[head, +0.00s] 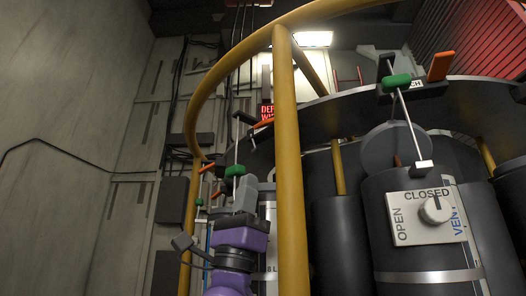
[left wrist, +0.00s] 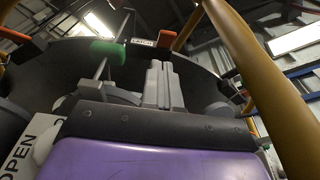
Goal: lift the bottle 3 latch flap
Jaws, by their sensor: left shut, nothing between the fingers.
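My left gripper (head: 246,186), grey fingers on a purple wrist, is raised beside the bottles, its fingers shut and empty. In the left wrist view the closed fingers (left wrist: 163,84) point up toward the dark curved plate. In the head view one such green-and-orange latch (head: 235,171) is close to the gripper in the picture; another (head: 397,82) is above the right bottle (head: 376,235). No bottle number is readable, so I cannot tell which is bottle 3. My right gripper is not in view.
A thick yellow rail (head: 289,150) curves in front of the bottles, right of my left gripper; it also shows in the left wrist view (left wrist: 255,75). A knob plate (head: 425,215) marked OPEN, CLOSED and VENT is on the right bottle. Open room lies left, before the pale wall (head: 70,130).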

